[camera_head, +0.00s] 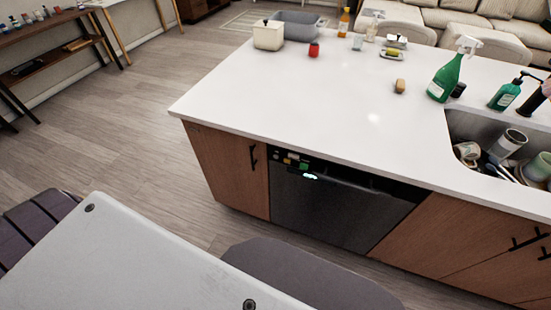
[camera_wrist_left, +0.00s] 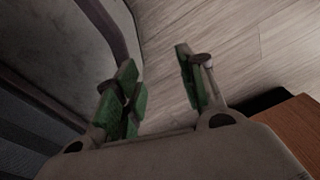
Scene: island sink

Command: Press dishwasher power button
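The dishwasher (camera_head: 335,213) is built into the island, with a dark, shut front. Its control panel (camera_head: 330,172) runs along the top edge under the counter. Small coloured buttons (camera_head: 303,166) and a lit display (camera_head: 310,176) show at the panel's left end. The labels are too small to read, so I cannot tell which button is power. My left gripper (camera_wrist_left: 155,58) shows only in the left wrist view, with its green-padded fingers apart and nothing between them. It is not touching the panel there. My right gripper is not in view.
The white countertop (camera_head: 290,105) overhangs the panel. Wooden cabinets flank the dishwasher, one on the left (camera_head: 228,170) and others on the right (camera_head: 470,237). A sink with dishes (camera_head: 500,155) is at the right. The wooden floor (camera_head: 110,140) is clear left of the island.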

